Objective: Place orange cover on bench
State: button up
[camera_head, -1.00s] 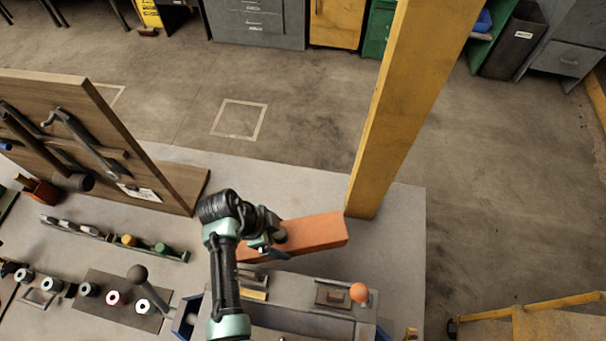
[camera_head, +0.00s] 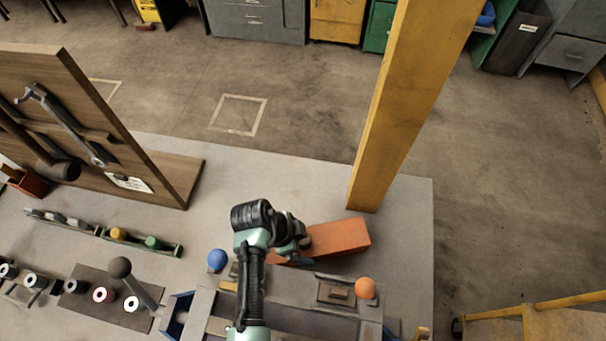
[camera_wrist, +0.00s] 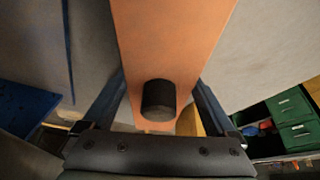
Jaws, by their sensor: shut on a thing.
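The orange cover (camera_head: 340,236) is a long block with a flat top and a black knob. It is at the bench's (camera_head: 400,230) right part, behind the grey machine, near the foot of the yellow post. My gripper (camera_head: 298,248) is shut on its left end, partly hidden by my arm. In the wrist view the cover (camera_wrist: 170,40) runs away from me between the fingers (camera_wrist: 160,88), with the black knob (camera_wrist: 158,98) close to the palm. I cannot tell whether its underside touches the bench.
The yellow post (camera_head: 400,110) stands just behind the cover. The grey machine (camera_head: 290,305) has an orange ball knob (camera_head: 365,288) and a blue one (camera_head: 217,260). A wooden tool board (camera_head: 90,120) stands at left. Bare bench lies between board and post.

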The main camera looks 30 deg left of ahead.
jog(key=shift+f, duration=0.15)
jog(key=o, duration=1.2)
jog(key=shift+f, duration=0.15)
jog(key=v, duration=1.2)
jog(key=shift+a+r, duration=0.1)
jog(key=shift+r, duration=0.15)
